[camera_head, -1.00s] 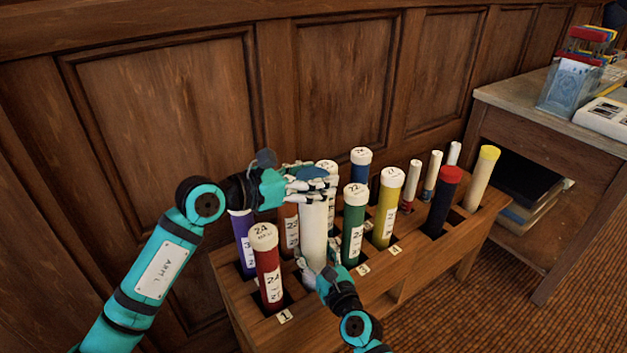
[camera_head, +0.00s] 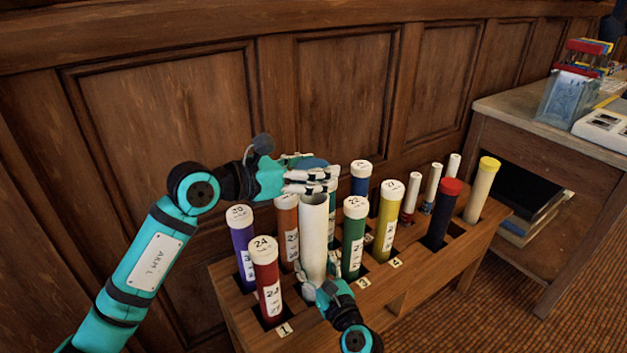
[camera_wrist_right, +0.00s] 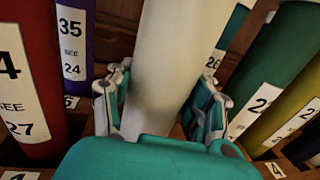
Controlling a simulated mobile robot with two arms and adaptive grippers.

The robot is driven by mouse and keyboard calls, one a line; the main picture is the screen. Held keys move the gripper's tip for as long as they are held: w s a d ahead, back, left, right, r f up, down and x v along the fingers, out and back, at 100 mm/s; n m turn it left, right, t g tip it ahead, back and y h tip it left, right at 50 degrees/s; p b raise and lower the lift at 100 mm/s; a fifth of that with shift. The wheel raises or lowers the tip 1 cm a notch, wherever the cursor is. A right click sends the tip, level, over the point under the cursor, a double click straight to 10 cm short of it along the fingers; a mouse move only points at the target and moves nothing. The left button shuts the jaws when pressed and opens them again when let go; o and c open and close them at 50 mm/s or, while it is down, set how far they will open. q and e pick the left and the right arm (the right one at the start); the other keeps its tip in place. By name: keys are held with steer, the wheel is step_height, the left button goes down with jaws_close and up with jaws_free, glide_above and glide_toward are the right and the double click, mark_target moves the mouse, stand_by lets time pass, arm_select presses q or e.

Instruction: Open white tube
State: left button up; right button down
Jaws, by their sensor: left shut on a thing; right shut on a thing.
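The white tube (camera_head: 314,245) stands upright in the wooden rack, and its hollow, open top end shows in the head view. My left gripper (camera_head: 312,181) is just above and behind that rim, its fingers shut on the tube's cap, which they mostly hide. My right gripper (camera_head: 318,291) is low on the tube, shut around its body. In the right wrist view the tube (camera_wrist_right: 178,60) runs up between the two fingers of my right gripper (camera_wrist_right: 162,108).
The rack (camera_head: 385,286) holds several other capped tubes close around: red (camera_head: 267,285), purple (camera_head: 243,255), orange (camera_head: 286,222), green (camera_head: 353,240) and yellow (camera_head: 386,225). Wood panelling stands behind. A desk (camera_head: 545,130) is at the right.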

steer(key=shift+c, duration=2)
jaws_free()
